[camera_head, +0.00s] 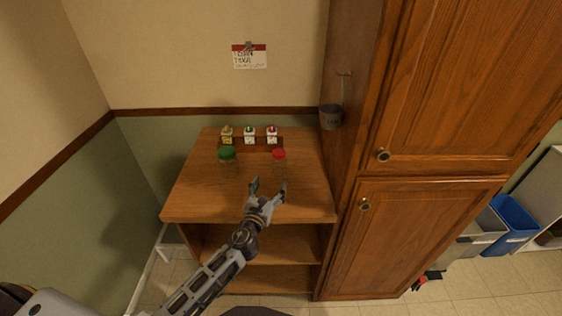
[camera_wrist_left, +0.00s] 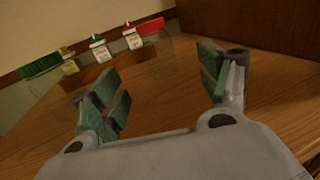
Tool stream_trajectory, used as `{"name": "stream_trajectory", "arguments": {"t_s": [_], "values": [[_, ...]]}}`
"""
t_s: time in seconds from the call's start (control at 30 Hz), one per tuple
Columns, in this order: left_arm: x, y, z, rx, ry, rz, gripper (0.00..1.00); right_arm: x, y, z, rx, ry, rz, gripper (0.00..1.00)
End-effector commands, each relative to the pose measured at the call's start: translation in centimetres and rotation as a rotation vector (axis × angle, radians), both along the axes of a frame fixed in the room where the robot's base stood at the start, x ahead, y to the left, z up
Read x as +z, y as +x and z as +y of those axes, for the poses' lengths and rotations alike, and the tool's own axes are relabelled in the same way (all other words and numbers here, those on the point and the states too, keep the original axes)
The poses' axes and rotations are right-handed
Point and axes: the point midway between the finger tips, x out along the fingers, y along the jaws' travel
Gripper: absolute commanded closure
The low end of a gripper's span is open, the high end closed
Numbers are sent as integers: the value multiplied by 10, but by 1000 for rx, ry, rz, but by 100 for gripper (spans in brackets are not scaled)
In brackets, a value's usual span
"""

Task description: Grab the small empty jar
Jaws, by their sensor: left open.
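Two clear jars stand on the wooden counter top (camera_head: 195,195). One has a red lid (camera_head: 279,154) and looks smaller; the other has a green lid (camera_head: 227,153). I see wood through both bodies, so they look empty. In the left wrist view, the red lid (camera_wrist_left: 150,27) is at upper middle and the green lid (camera_wrist_left: 40,66) at upper left. The glass is faint there. My left gripper (camera_head: 267,187) is open and empty, in front of the red-lidded jar and apart from it. Its spread fingers (camera_wrist_left: 162,85) also show in the left wrist view. My right gripper is out of view.
Three small bottles stand in a row behind the jars: yellow (camera_head: 227,135), green-capped (camera_head: 249,135) and red-capped (camera_head: 272,135). A tall wooden cabinet (camera_head: 430,235) borders the counter on the right, with a grey cup (camera_head: 330,117) hanging on its side. The counter's front left is clear.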

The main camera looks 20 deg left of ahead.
Motion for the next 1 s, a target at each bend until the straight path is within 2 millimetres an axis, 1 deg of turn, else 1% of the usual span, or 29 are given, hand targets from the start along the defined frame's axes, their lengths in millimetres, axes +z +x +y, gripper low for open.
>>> {"name": "stream_trajectory", "arguments": {"t_s": [0.37,0.53,0.67,1.0], "values": [[0,0,0,0,4,0,23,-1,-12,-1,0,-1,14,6],[1,4,0,0,3,-1,23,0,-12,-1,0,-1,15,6],[0,11,0,1,4,-1,23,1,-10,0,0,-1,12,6],[1,40,0,0,2,-2,23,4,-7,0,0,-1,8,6]]}}
